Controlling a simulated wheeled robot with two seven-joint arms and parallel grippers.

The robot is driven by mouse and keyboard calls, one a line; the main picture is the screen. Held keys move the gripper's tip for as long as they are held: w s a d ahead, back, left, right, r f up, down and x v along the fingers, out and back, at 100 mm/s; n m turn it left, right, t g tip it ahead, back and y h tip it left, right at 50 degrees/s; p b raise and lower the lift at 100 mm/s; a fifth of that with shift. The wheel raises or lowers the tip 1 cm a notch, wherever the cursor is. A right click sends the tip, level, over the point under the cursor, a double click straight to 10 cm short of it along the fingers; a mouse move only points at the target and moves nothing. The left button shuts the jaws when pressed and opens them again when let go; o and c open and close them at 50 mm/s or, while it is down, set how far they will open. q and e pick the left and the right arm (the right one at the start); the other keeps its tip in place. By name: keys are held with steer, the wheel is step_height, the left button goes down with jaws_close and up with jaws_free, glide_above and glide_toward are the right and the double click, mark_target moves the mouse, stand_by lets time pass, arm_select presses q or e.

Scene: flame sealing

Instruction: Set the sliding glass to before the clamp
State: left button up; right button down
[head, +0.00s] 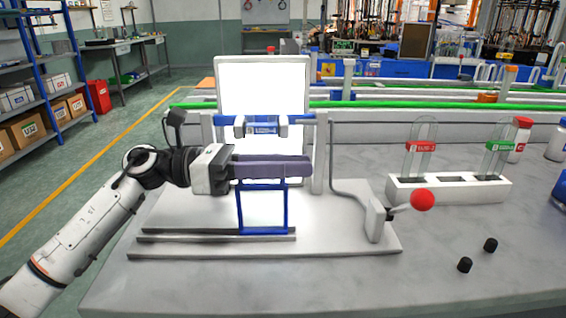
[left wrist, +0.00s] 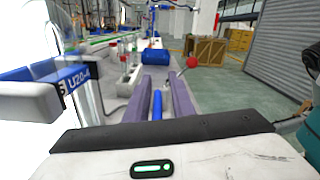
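The sliding glass (head: 287,212) is a clear pane in a blue frame, standing upright on rails on the white base of the stand. My left gripper (head: 305,167) reaches across its top from the left. In the left wrist view its two purple fingers (left wrist: 162,95) are apart, with the blue top bar (left wrist: 157,106) of the glass between them and gaps showing on both sides. The clamp (head: 262,128), blue with white ends, is on the stand behind the glass; its labelled part also shows in the left wrist view (left wrist: 75,78). My right gripper is out of view.
A lever with a red knob (head: 422,200) stands right of the base. A white rack (head: 448,190) with labelled glass tubes is farther right. Two small black caps (head: 465,265) lie on the grey table. A bright white panel (head: 262,85) stands behind the clamp.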

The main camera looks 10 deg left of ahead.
arm_select(q)
steer(key=shift+w+a, duration=0.1)
steer(key=shift+a, duration=0.2)
steer(key=shift+a, duration=0.35)
steer(key=s+a, duration=0.1)
steer(key=a, duration=0.8)
steer(key=shift+s+b, duration=0.3)
steer(key=shift+s, duration=0.05)
steer(key=shift+a+r, duration=0.1)
